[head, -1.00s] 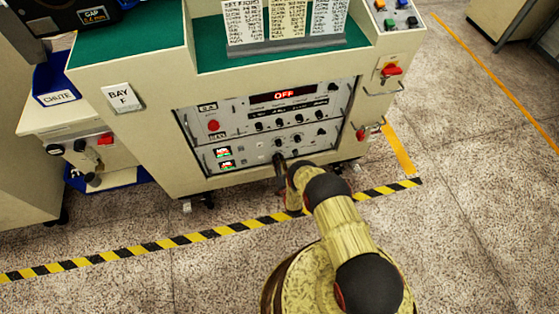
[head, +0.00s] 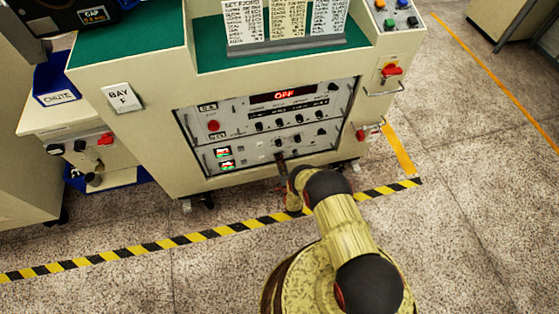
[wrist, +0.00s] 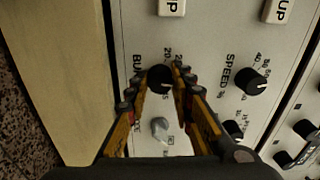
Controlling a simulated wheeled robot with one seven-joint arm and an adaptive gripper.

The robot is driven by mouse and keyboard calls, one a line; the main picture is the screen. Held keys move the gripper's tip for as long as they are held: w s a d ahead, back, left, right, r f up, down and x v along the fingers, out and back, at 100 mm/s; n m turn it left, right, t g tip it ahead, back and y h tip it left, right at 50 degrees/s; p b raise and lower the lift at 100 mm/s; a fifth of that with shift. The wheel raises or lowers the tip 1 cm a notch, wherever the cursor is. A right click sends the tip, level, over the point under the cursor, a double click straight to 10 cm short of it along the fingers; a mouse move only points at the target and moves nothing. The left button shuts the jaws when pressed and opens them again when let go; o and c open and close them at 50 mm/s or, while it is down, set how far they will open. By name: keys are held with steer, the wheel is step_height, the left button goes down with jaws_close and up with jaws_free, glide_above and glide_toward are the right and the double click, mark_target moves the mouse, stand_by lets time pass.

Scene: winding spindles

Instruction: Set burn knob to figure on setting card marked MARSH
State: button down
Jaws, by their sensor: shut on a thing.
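The burn knob (wrist: 160,79) is a round black knob with a pale pointer line, on the light grey panel. In the wrist view its label beside it reads BUR, the rest covered by a finger. My gripper (wrist: 163,84) is shut on this knob, one fingertip on each side. In the head view my gripper (head: 281,161) reaches the lower panel, and the knob is hard to make out there. Three setting cards (head: 243,24) stand in a holder on top of the console; their print is too small to read, so I cannot tell which one is marked MARSH.
The speed knob (wrist: 252,82) sits right of the burn knob, with other small knobs nearby. A red display (head: 284,95) reads OFF. A red button (head: 213,125) and panel handles flank the controls. Striped tape (head: 160,246) marks the floor.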

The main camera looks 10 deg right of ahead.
steer(key=shift+s+m, duration=0.1)
steer(key=shift+m, duration=3.5)
steer(key=shift+f, duration=0.1)
steer(key=c, duration=1.5)
jaws_free()
steer(key=shift+c, duration=0.2)
steer(key=s, duration=1.2)
